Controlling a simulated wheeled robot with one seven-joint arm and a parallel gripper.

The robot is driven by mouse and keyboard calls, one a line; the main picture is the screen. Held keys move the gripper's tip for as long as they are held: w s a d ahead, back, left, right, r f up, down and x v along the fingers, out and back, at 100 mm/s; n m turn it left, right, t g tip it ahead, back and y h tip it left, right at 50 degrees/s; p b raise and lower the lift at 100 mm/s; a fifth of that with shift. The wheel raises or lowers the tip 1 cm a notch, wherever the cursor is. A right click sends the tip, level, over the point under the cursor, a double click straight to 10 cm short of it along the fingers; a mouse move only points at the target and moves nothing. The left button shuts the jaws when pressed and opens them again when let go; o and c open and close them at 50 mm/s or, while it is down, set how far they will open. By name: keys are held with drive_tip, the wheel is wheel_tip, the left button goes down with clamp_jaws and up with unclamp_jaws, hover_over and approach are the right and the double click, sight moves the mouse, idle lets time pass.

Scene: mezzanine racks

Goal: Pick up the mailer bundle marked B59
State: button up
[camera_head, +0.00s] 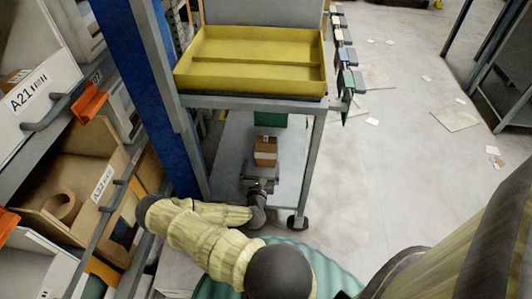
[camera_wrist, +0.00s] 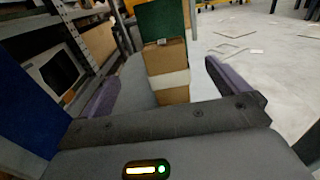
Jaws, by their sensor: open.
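A brown bundle with a white band (camera_head: 265,152) stands upright on the lower deck of a cart. It also shows in the wrist view (camera_wrist: 168,88), in the gap between my fingers. I cannot read a B59 mark on it; a small white label is at its top edge. My gripper (camera_head: 262,180) is open, on the near side of the bundle, low under the cart's upper tray. In the wrist view my gripper (camera_wrist: 160,78) has one finger to the left of the bundle and one to the right, with gaps visible on both sides.
A green item (camera_wrist: 162,20) stands right behind the bundle. The cart's yellow tray (camera_head: 250,80) is above my gripper, with grey posts (camera_head: 311,165) beside it. A blue rack upright (camera_head: 150,90) and shelf bins (camera_head: 75,180) are at left.

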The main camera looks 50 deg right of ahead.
drive_tip(key=b, duration=0.3)
approach(266, 136)
drive_tip(key=x, duration=0.4)
drive_tip(key=shift+w+f, duration=0.1)
drive_tip(key=shift+f, duration=0.1)
drive_tip(key=shift+w+d+r, duration=0.1)
drive_tip(key=shift+w+d, duration=0.2)
drive_tip(key=shift+d, duration=0.05)
drive_tip(key=b+x, duration=0.1)
drive_tip(key=x, duration=0.1)
drive_tip(key=f+b+x, duration=0.1)
drive_tip(key=b+x, duration=0.1)
drive_tip(key=shift+w+d, duration=0.1)
drive_tip(key=shift+d, duration=0.3)
drive_tip(key=shift+w+d, duration=0.15)
drive_tip(key=shift+d, duration=0.05)
drive_tip(key=shift+r, duration=0.1)
